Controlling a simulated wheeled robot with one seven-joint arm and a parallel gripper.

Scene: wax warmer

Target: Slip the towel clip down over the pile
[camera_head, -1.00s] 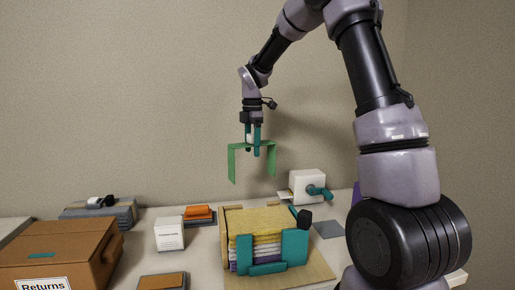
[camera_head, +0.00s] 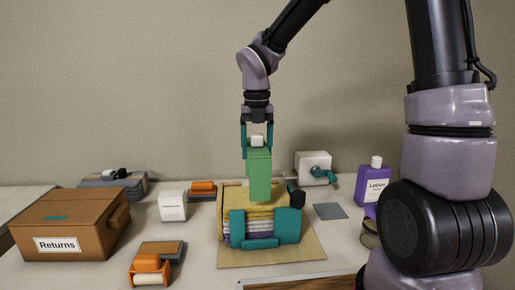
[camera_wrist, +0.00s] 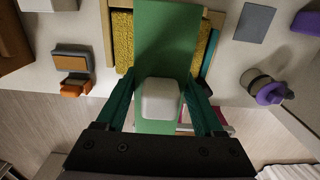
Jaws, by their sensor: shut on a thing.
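My gripper (camera_head: 257,141) is shut on the white knob on top of the green towel clip (camera_head: 259,178). In the wrist view the white knob (camera_wrist: 161,99) sits between the teal fingers, with the green clip (camera_wrist: 167,38) beneath it. The clip hangs upright, seen end-on in the head view, one leg in front of the towel pile. The pile (camera_head: 262,226) of yellow, white and purple folded towels stands in a wooden holder with teal front brackets (camera_head: 238,227). The clip's far leg is hidden, and I cannot tell whether the clip touches the pile.
A brown Returns box (camera_head: 95,230) stands at left, with a small white box (camera_head: 172,205) and an orange roller (camera_head: 150,268) nearby. A white box with a teal handle (camera_head: 314,167) and a purple lotion bottle (camera_head: 375,185) stand at right. A grey mat (camera_head: 330,211) lies flat.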

